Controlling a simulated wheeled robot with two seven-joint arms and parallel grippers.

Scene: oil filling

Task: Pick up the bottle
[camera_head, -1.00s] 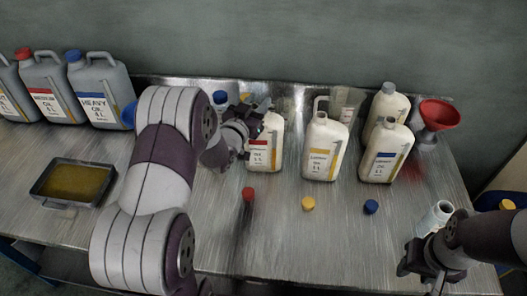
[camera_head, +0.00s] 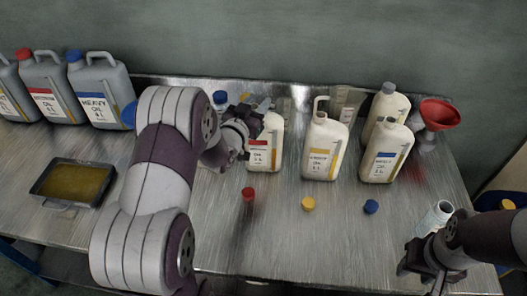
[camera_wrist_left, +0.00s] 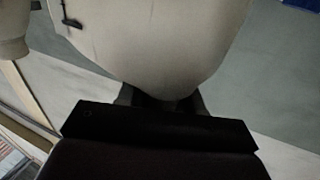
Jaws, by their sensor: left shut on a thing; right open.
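A cream bottle with a red-striped label (camera_head: 264,148) stands upright on the metal table, left of the other cream bottles. My left gripper (camera_head: 247,118) is at its upper left side and is shut on it; the fingers are partly hidden by the arm and the bottle. In the left wrist view the cream bottle (camera_wrist_left: 155,40) fills the space beyond the gripper (camera_wrist_left: 158,105). Two more bottles, with a yellow label (camera_head: 322,150) and a blue label (camera_head: 385,155), stand to the right. My right gripper (camera_head: 428,275) is open near the table's front right.
Red (camera_head: 248,194), yellow (camera_head: 308,204) and blue (camera_head: 371,206) caps lie in front of the bottles. Another cream bottle (camera_head: 389,104), a measuring jug (camera_head: 346,103) and a red funnel (camera_head: 439,113) stand behind. Grey canisters (camera_head: 102,92) and an oil tray (camera_head: 73,182) are at left.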

